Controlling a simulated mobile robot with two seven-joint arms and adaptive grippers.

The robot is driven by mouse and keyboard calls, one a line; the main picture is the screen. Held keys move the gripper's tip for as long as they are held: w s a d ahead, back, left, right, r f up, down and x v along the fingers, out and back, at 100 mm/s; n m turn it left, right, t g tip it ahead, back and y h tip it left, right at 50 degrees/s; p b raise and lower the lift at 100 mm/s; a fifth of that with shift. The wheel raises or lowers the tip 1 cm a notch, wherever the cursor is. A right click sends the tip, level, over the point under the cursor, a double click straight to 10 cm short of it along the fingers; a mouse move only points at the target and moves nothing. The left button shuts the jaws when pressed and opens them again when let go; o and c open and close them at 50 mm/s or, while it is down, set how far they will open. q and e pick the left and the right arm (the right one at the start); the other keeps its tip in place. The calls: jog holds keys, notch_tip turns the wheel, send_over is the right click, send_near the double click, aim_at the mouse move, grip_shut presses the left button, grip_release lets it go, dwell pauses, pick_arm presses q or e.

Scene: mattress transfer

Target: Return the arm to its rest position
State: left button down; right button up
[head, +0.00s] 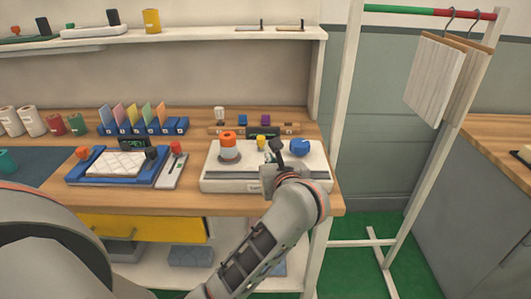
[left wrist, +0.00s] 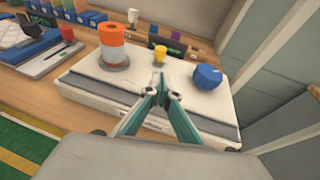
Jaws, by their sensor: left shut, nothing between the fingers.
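My left gripper (head: 277,148) is above the right half of the white flat device (head: 225,185) on the wooden bench, with my arm reaching up from the bottom of the head view. In the left wrist view its two teal fingers meet at the tips (left wrist: 161,82), shut with nothing between them. They are over the near part of the device (left wrist: 90,92). A white and orange cylinder (left wrist: 113,45), a small yellow cup (left wrist: 160,54) and a blue faceted knob (left wrist: 207,77) stand around the tips, apart from them. My right gripper is not in view.
A blue tray (head: 75,178) with a white quilted pad (head: 115,163) lies left of the device. Colored cards (head: 138,115) stand behind it. A rack with hanging white panels (head: 434,75) stands to the right. A yellow drawer front (head: 150,228) is below the bench.

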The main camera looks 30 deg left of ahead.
pick_arm(q)
jog(key=shift+v, duration=2)
jog(key=shift+a+r, duration=0.1)
